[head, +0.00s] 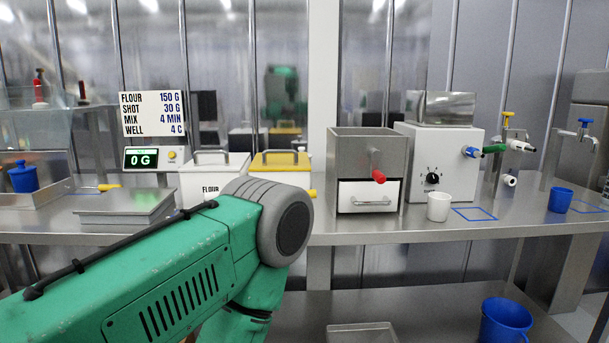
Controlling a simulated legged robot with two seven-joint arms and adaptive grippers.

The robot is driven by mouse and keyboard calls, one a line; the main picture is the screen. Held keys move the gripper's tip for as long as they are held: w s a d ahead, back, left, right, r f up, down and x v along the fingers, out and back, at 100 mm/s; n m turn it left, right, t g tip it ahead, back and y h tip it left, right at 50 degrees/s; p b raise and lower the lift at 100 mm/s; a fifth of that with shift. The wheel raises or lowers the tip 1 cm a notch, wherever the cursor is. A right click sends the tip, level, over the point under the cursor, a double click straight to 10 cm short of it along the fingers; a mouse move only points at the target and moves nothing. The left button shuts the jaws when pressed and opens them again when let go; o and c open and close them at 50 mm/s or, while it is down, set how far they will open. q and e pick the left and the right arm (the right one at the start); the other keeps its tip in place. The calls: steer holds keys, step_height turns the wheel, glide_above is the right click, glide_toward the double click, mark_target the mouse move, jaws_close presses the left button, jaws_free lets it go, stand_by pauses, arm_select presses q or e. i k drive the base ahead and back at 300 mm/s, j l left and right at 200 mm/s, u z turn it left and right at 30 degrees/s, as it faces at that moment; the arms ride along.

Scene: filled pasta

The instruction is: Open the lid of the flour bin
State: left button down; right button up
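The flour bin (208,190) is a white box marked FLOUR on the steel counter, left of centre. Its pale lid (225,162) with a grey bar handle lies on top and looks closed. My green left arm comes in from the lower left, and its grey joint covers the bin's lower right part. The left gripper is not in view. The right arm and gripper are not in view either.
A yellow-lidded bin (279,162) stands right beside the flour bin. A scale display (155,158) reading 0 G and a flat steel platform (125,205) are to the left. A grey box machine (352,150) with a drawer and a white cup (438,207) are to the right.

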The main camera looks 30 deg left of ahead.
mark_target(218, 160)
steer(key=u, duration=1.55)
